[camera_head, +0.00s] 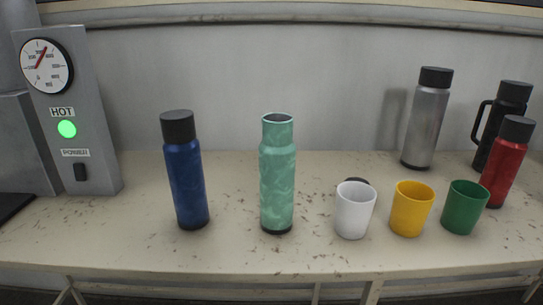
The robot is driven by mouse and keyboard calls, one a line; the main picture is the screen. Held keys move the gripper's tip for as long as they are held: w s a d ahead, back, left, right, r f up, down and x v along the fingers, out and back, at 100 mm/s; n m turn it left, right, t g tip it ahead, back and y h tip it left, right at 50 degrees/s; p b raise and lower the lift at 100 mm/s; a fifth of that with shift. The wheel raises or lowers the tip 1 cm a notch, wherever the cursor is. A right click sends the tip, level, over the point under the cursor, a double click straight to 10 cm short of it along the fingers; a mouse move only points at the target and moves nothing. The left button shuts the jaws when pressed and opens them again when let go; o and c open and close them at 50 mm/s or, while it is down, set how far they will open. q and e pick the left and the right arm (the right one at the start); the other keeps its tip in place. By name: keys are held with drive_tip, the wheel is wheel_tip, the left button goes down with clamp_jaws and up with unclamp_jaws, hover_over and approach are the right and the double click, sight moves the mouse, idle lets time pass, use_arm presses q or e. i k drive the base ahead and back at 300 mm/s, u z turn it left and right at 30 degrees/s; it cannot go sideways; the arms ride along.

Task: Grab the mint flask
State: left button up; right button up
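The mint flask (277,181) stands upright near the middle of the table in the head view. It is mint green with a mottled pattern, a dark base and an open top with no lid on it. It stands apart from the things around it. Neither of my grippers shows in this view, and nothing is touching the flask.
A blue flask (187,181) stands left of it. White (354,213), yellow (411,212) and green (465,210) cups stand to its right. Grey (425,122), black (502,130) and red (505,166) flasks stand farther right. A gauge machine (95,130) is at left. The table front (190,258) is clear.

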sight(277, 150)
drive_tip(key=u, duration=2.2)
drive_tip(key=k, duration=0.45)
drive_tip(key=z, duration=2.75)
